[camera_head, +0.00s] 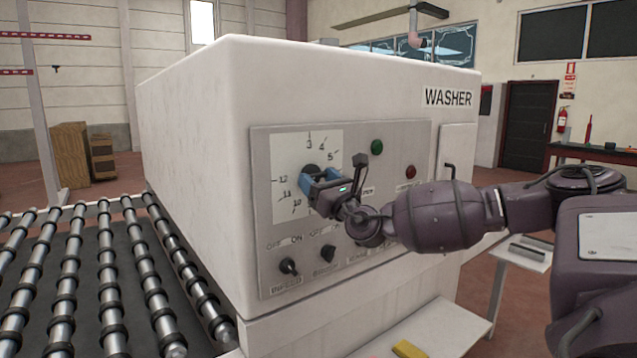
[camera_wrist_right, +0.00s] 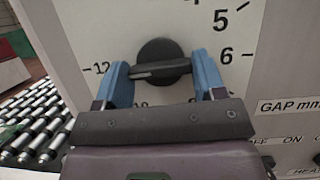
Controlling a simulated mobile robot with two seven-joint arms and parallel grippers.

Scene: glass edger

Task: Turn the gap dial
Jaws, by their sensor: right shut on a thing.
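The gap dial is a round black knob with a raised bar grip, on a white numbered scale plate (camera_head: 290,160) on the washer's grey control panel. In the right wrist view the gap dial (camera_wrist_right: 160,62) sits between the fingers, its bar lying nearly level. My right gripper (camera_head: 318,178) is at the dial, its blue fingers shut on the bar ends; it also shows in the right wrist view (camera_wrist_right: 162,78). Numbers 3, 4, 5, 10, 11 and 12 show around the dial in the head view, and 6 in the wrist view. My left gripper is out of view.
Black switches (camera_head: 288,266) sit below the dial, with a green button (camera_head: 376,146) and a red button (camera_head: 410,171) to its right. The white washer (camera_head: 210,150) stands beside a roller conveyor (camera_head: 105,260) at left. A yellow object (camera_head: 408,349) lies at the front.

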